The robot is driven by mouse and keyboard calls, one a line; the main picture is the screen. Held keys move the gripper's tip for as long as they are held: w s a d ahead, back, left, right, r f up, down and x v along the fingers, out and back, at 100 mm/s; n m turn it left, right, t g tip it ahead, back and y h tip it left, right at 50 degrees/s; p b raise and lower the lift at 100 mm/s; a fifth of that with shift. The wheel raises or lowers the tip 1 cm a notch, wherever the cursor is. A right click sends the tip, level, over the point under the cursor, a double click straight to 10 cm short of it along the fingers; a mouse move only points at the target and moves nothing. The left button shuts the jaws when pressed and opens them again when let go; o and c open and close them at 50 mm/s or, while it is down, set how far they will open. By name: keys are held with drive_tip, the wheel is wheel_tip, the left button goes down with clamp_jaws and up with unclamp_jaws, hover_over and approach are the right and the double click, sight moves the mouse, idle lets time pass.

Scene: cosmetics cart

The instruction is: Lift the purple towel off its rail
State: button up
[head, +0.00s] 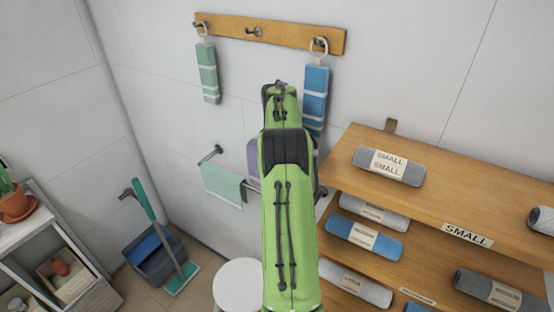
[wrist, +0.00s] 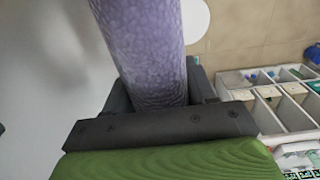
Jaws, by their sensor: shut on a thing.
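The purple towel (wrist: 145,45) fills the upper middle of the wrist view, as a long rolled or folded shape running between the jaws. My gripper (wrist: 160,88) is shut on it, with a dark finger on each side. In the head view only a narrow strip of the purple towel (head: 253,162) shows left of my green arm, which hides the rest and the gripper. The rail (head: 211,154) is on the wall, partly behind my arm. The strip appears above the rail's line; whether the towel still touches the rail cannot be told.
A green towel (head: 223,184) hangs on the rail's left part. Wooden shelves (head: 450,193) with rolled towels stand close on the right. A white stool (head: 238,283) is below. A hook board (head: 280,34) holds green and blue towels above.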

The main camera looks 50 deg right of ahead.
drive_tip(key=shift+s+f, duration=0.1)
drive_tip(key=shift+f, duration=0.05)
drive_tip(key=s+a+b, duration=0.6)
drive_tip(key=a+b, duration=0.1)
drive_tip(key=b, duration=0.3)
drive_tip(key=shift+s+a, duration=0.25)
drive_tip(key=shift+a, duration=0.05)
